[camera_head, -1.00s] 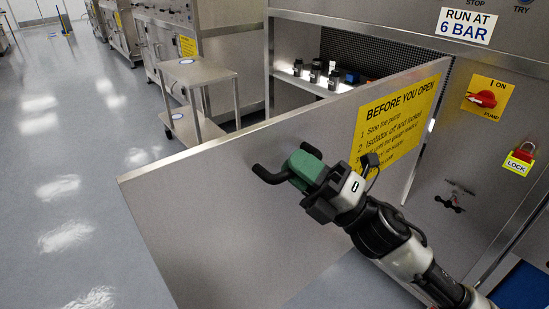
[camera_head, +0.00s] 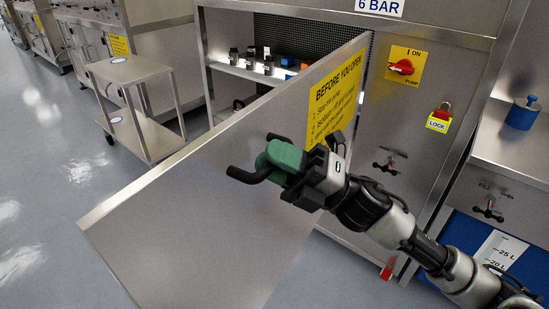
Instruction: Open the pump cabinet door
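The pump cabinet door (camera_head: 190,235) is a steel panel that stands swung open, reaching toward the lower left. It carries a yellow "BEFORE YOU OPEN" sign (camera_head: 335,92), partly covered by my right gripper. My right gripper (camera_head: 282,160) is at the door's dark bar handle (camera_head: 246,174), with its green fingers around the handle; it appears closed on it. My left gripper is not in view.
A steel trolley (camera_head: 135,70) stands left of the cabinet, beyond the door. The red isolator switch (camera_head: 403,67) and red padlock (camera_head: 441,113) are on the panel at right. A blue pot (camera_head: 521,113) sits on a ledge. Grey floor is clear at left.

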